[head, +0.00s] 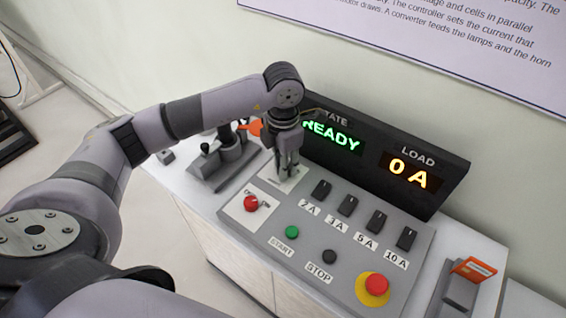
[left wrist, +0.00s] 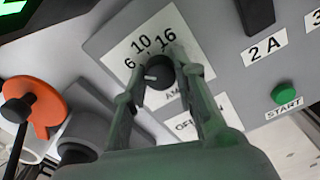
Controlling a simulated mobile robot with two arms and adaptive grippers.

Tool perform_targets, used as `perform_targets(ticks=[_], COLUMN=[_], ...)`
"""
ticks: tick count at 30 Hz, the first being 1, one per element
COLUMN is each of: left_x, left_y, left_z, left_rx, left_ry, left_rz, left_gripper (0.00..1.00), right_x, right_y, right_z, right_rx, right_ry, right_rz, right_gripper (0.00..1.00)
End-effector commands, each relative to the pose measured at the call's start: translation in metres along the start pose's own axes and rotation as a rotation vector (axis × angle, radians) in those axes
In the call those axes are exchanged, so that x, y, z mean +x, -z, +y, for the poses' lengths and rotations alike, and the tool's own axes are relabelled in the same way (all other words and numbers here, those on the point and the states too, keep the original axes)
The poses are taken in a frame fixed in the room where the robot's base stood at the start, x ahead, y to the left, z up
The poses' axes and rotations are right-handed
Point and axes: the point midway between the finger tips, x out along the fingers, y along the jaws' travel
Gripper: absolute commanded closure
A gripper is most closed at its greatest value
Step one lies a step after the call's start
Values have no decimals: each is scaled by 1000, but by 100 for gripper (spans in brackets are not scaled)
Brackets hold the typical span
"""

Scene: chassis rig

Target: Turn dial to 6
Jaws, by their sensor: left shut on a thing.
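The dial is a small black knob (left wrist: 160,72) with a white mark, on a white plate (left wrist: 122,50) printed 6, 10 and 16. In the left wrist view the mark lies on the knob's left side, toward the 6; its exact alignment is hard to tell. My left gripper (head: 287,172) points down at the panel's upper left, and its two fingers (left wrist: 178,84) are shut on the knob from both sides. In the head view the fingers hide the knob. My right gripper is not in view.
The grey panel (head: 330,238) carries a red switch (head: 251,204), several black rockers, a green START button (head: 292,232) and a red stop button (head: 376,284). The display (head: 375,150) behind reads READY and 0 A. A grey lever fixture (head: 222,165) stands left.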

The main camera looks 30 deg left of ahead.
Motion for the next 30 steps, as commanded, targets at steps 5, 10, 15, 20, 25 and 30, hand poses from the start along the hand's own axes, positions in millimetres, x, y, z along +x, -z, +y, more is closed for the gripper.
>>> perform_targets(ticks=[5,10,15,20,25,30], left_x=[0,0,0,-1,-15,-50], left_y=[0,0,0,0,-1,-2], left_z=[0,0,0,0,0,1], left_rx=[1,1,1,1,0,2], left_ry=[0,0,0,0,0,-3], left_rz=[-1,-1,-1,-1,-3,-6], left_gripper=[68,57,54,54,54,54], right_x=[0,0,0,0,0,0], right_y=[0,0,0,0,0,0], right_z=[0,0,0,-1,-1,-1], right_rx=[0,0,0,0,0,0], right_ry=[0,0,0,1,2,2], right_rz=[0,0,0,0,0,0], right_gripper=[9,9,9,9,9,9])
